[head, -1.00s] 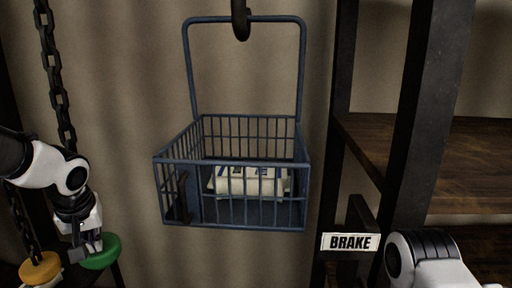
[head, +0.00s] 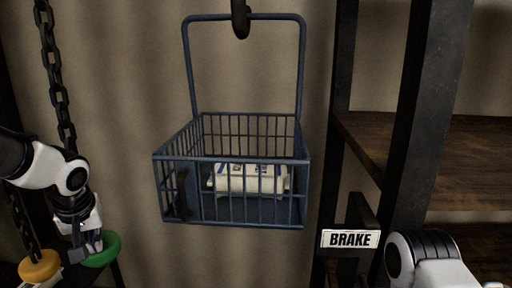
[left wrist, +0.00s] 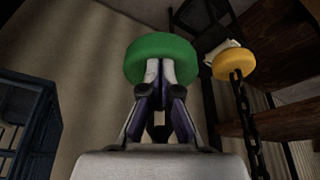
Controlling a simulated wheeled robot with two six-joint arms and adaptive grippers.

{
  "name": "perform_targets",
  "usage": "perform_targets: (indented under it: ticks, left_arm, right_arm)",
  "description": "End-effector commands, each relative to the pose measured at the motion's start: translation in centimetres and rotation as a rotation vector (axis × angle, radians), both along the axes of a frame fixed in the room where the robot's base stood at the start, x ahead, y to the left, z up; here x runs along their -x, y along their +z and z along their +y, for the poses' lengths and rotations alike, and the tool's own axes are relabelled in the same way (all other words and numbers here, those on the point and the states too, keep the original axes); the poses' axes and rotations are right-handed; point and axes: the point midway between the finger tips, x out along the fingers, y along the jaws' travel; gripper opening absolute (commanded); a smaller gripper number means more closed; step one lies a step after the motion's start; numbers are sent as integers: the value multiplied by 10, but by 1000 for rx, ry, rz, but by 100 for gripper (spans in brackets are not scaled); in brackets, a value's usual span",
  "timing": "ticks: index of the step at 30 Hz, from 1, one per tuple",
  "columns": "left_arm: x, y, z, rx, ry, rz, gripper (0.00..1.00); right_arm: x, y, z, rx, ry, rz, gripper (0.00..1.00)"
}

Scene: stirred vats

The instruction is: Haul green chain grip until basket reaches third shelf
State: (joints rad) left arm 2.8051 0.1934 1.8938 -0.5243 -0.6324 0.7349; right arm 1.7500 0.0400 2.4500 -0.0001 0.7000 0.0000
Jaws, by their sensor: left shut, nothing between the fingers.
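Nothing shows between the fingers, and contact with the grip is unclear. The blue wire basket (head: 232,222) hangs from a dark hook (head: 240,20), holding a pale package (head: 248,180). It hangs left of the shelf rack, its floor below the upper visible shelf (head: 430,165). My right gripper is out of view.
A yellow grip (head: 39,266) hangs left of the green one. A dark chain (head: 56,85) runs up above them. A sign reading BRAKE (head: 350,239) is on the rack by a dark post (head: 425,110). My right arm is at the lower right.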

Motion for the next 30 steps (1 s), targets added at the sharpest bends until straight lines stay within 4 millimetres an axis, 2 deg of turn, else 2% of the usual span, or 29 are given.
perform_targets:
  ticks: [1,21,26,30]
  left_arm:
    - [0,-8,0,0,0,1,0]
    - [0,-56,0,1,0,2,0]
    - [0,-43,0,0,0,1,0]
    - [0,-21,0,0,1,0,0]
  right_arm:
    - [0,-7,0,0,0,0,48]
    - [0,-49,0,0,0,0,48]
    - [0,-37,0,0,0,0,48]
    - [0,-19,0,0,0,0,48]
